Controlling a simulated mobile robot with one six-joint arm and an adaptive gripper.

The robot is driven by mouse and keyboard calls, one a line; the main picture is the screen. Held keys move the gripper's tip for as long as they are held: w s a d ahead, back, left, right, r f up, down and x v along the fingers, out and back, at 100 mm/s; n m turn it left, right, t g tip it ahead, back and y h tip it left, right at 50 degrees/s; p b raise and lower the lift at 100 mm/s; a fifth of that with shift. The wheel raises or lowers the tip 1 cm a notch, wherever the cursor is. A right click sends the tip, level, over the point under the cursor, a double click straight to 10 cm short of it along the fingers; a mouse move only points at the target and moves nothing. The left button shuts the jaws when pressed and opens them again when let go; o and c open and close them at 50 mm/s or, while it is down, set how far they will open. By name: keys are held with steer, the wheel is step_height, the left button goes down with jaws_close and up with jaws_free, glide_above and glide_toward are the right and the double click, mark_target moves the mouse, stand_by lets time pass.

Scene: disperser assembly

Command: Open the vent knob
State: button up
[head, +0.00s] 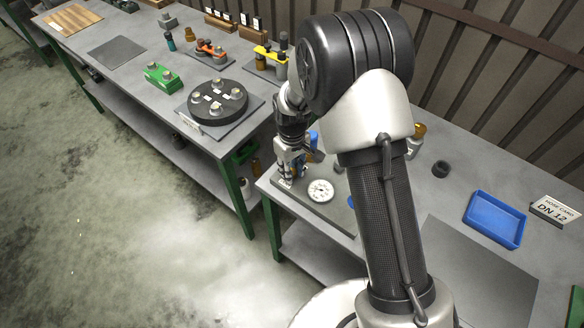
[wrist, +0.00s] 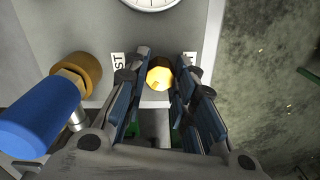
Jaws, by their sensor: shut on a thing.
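The vent knob, a small brass-yellow round piece (wrist: 160,77), shows between my fingertips in the wrist view. My gripper (wrist: 157,92) is shut on it, one blue-grey finger on each side. In the head view my gripper (head: 288,170) points down at the near left corner of the right bench's fixture plate. The knob is hidden there by the gripper. A white round gauge (head: 320,190) lies just right of the gripper, and its rim shows at the top of the wrist view (wrist: 152,3).
A blue cylinder (wrist: 40,118) with a brass fitting (wrist: 77,74) stands left of the fingers. A blue tray (head: 494,219) and a dark ring (head: 441,169) sit farther right on the bench. A black round fixture (head: 217,102) is on the left bench, beyond a gap.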

steer(key=n, duration=0.5)
stand_by(0.5)
steer(key=o, duration=1.1)
steer(key=shift+c, duration=0.2)
steer(key=shift+r, duration=0.15)
step_height(320, 180, up, 12)
